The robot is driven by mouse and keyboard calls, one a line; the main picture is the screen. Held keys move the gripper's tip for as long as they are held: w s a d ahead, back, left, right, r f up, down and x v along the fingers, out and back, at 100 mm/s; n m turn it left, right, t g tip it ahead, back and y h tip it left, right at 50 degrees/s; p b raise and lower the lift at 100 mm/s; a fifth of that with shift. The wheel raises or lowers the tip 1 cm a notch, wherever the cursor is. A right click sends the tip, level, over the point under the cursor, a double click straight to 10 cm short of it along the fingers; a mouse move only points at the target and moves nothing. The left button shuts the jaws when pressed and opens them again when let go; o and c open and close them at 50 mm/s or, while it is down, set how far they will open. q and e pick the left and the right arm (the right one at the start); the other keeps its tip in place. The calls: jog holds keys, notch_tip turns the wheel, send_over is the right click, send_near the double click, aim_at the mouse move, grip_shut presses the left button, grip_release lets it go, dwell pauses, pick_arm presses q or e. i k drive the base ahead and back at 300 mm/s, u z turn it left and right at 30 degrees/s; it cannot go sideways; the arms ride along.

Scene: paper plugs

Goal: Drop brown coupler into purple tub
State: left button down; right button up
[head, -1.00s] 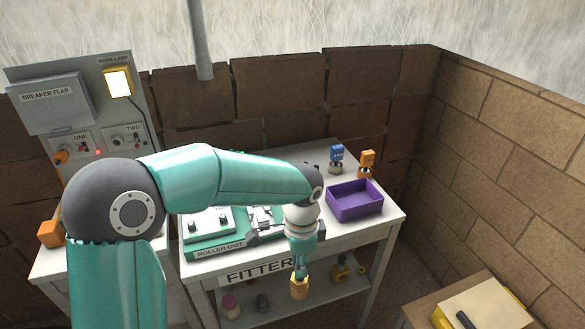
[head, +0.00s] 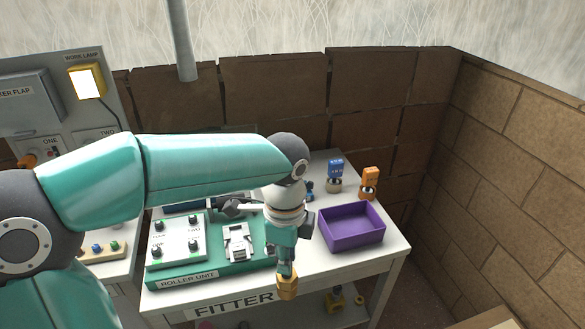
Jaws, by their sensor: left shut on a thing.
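My left gripper (head: 287,272) points down, shut on the brown coupler (head: 288,288), a small golden-brown piece. It hangs over the table's front edge in the picture, by the right end of the FITTER sign. The gripper hides the coupler's upper part. The purple tub (head: 352,246) stands on the white table to the right of and behind the coupler, apart from it. The part of its floor that I see is empty. My right gripper is not in view.
The green roller unit (head: 205,268) fills the table left of my gripper. A blue-topped piece (head: 335,170) and an orange-topped piece (head: 370,180) stand behind the tub. A brick wall (head: 520,150) rises at the right. White tabletop (head: 330,268) is bare in front of the tub.

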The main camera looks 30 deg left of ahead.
aim_at(344, 229)
jog(key=i, duration=0.95)
jog(key=z, duration=0.05)
